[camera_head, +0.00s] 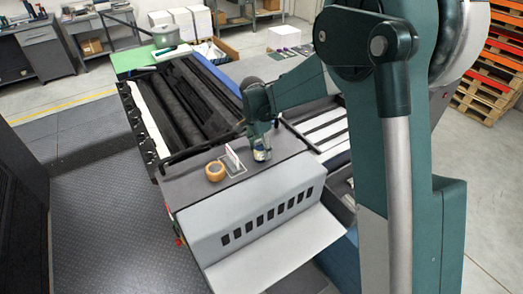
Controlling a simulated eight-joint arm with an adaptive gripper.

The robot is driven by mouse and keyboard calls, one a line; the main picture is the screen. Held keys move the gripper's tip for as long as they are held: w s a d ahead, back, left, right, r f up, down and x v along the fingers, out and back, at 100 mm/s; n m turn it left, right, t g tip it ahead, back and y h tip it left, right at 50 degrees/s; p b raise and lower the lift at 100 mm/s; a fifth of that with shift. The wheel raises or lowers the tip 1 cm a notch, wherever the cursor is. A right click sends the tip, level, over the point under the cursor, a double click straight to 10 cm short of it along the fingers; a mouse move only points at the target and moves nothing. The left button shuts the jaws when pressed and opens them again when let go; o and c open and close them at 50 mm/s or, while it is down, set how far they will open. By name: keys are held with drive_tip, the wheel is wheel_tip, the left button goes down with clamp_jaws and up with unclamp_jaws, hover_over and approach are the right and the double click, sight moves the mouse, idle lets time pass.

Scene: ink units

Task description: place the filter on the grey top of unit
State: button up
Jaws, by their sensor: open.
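My gripper (259,137) points down at the far right part of the unit's grey top (191,190). Its jaws are open around or just above a small cylindrical item (261,154) with a pale and yellowish side, which looks like the filter. The item appears upright on the grey top. Its upper part is hidden by the gripper, and I cannot tell whether the fingers touch it.
A tan tape roll (215,171) and a thin white upright piece (232,158) stand left of the item. Behind is the open machine bed with dark rollers (190,95). The grey top's left part is clear. Pallets (495,65) are stacked at right.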

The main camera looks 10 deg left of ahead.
drive_tip(key=r, duration=0.7)
drive_tip(key=s+a+r, duration=0.1)
drive_tip(key=r, duration=0.3)
drive_tip(key=shift+r, duration=0.25)
drive_tip(key=shift+d, duration=0.15)
idle(0.4)
drive_tip(key=shift+s+d+r, duration=0.1)
drive_tip(key=shift+d+r, duration=0.15)
drive_tip(key=s+d+r+n+t, duration=0.1)
drive_tip(key=s+d+r, duration=0.3)
drive_tip(key=d, duration=0.4)
drive_tip(key=s+d+r+n+t+y, duration=0.1)
drive_tip(key=s+d+r+n, duration=0.1)
drive_tip(key=s+d+r, duration=0.35)
drive_tip(key=s+d+r+n, duration=0.1)
drive_tip(key=s+d+r, duration=0.15)
drive_tip(key=d, duration=0.65)
drive_tip(key=s+d+f+n+t, duration=0.2)
drive_tip(key=s+d, duration=0.6)
drive_tip(key=s, duration=0.3)
drive_tip(key=s+d+f+n+t, duration=0.2)
drive_tip(key=s+d+n, duration=0.1)
drive_tip(key=s+d, duration=0.6)
drive_tip(key=shift+s+d, duration=0.3)
drive_tip(key=shift+s, duration=0.7)
